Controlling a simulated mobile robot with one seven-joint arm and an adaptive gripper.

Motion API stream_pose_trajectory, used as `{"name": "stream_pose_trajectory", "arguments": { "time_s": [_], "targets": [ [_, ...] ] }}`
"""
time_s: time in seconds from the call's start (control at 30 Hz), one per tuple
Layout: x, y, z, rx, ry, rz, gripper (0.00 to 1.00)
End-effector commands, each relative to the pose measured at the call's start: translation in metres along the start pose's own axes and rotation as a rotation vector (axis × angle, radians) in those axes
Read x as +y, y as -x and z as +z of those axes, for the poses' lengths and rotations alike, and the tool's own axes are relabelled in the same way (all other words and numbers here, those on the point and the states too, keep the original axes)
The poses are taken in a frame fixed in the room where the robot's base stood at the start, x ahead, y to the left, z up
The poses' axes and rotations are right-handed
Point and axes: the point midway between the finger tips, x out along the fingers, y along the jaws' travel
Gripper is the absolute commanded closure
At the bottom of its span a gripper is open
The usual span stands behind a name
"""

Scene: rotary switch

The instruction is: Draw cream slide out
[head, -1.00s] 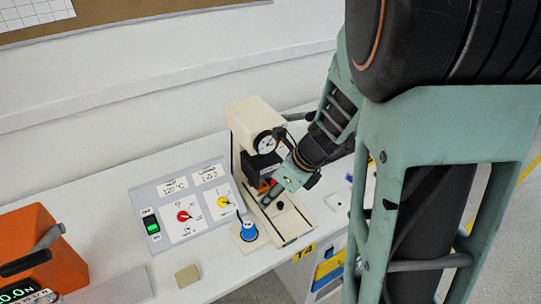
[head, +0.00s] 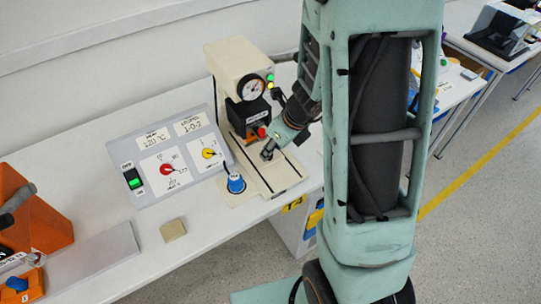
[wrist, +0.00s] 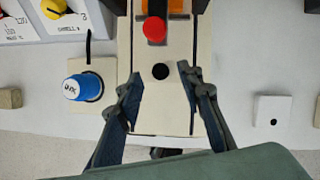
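The cream slide (wrist: 160,108) is a flat cream plate between dark side grooves, with a round black spot (wrist: 160,71) on it. It lies at the foot of a cream press (head: 231,58) and also shows in the head view (head: 277,178). My gripper (wrist: 160,74) is open, its two fingers apart on either side of the black spot, over the slide. Whether the fingertips touch the slide, I cannot tell. In the head view my gripper (head: 268,153) covers part of the slide.
A blue knob (wrist: 83,88) stands left of the slide. A red knob (wrist: 154,29) is just beyond the fingertips. A switch panel (head: 150,190), a tan block (head: 173,230) and an orange device (head: 30,222) are further left. A white plate (wrist: 271,110) lies right.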

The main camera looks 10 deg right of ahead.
Motion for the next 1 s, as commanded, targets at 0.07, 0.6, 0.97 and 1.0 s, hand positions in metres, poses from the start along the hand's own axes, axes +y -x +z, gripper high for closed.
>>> {"name": "stream_pose_trajectory", "arguments": {
  "time_s": [0.07,0.6,0.97,1.0],
  "targets": [
    [0.000,-0.015,-0.002,0.001,0.000,0.001,0.66],
    [0.000,-0.026,0.000,0.000,0.001,-0.001,0.72],
    [0.000,-0.026,0.000,0.000,0.001,0.000,1.00],
    [0.000,-0.026,0.000,0.000,0.001,0.000,1.00]
  ]
}}
